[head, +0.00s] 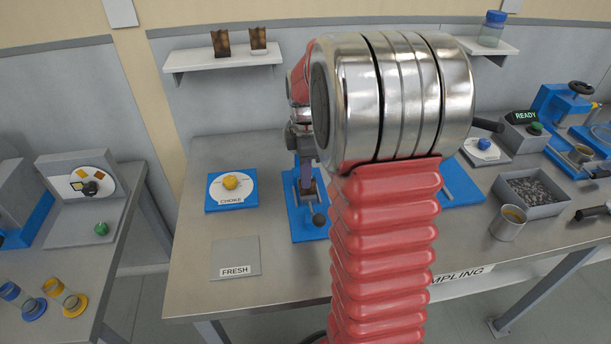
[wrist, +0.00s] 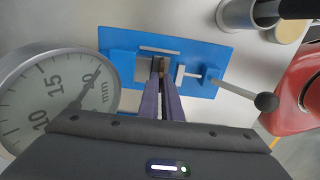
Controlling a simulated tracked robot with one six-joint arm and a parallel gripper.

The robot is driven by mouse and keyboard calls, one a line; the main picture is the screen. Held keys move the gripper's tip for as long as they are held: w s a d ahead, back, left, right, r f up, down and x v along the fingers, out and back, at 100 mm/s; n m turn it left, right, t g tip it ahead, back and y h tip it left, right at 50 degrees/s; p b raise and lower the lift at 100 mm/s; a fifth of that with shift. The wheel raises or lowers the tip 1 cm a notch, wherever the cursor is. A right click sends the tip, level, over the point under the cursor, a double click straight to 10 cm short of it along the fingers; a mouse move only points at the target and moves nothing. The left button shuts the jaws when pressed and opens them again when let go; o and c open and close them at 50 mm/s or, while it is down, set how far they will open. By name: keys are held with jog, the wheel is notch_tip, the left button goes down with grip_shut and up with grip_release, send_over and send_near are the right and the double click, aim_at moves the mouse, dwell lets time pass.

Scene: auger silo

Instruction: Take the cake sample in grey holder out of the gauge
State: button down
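The gauge shows as a blue base (head: 311,226) below my gripper (head: 306,166) in the head view. In the wrist view its blue plate (wrist: 205,48) has pale blocks and a lever with a black ball knob (wrist: 266,102). Its round dial (wrist: 45,95), marked in mm, is at the left. The cake sample shows only as a small brown piece (wrist: 162,67) between the purple fingertips of my gripper (wrist: 160,72). The fingers are close together on it, within the gauge. Its grey holder is not clearly distinguishable.
A yellow lump on the CHOKE plate (head: 231,201) and an empty grey FRESH plate (head: 236,258) lie left of the gauge. Brown samples (head: 221,43) stand on the wall shelf. A stone-filled tray (head: 533,206) and metal cup (head: 508,224) stand right. My arm hides the middle.

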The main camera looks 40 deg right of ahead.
jog(key=shift+r, duration=0.1)
notch_tip(320, 180, up, 9)
dwell(1.4)
jog(key=shift+w, duration=0.1)
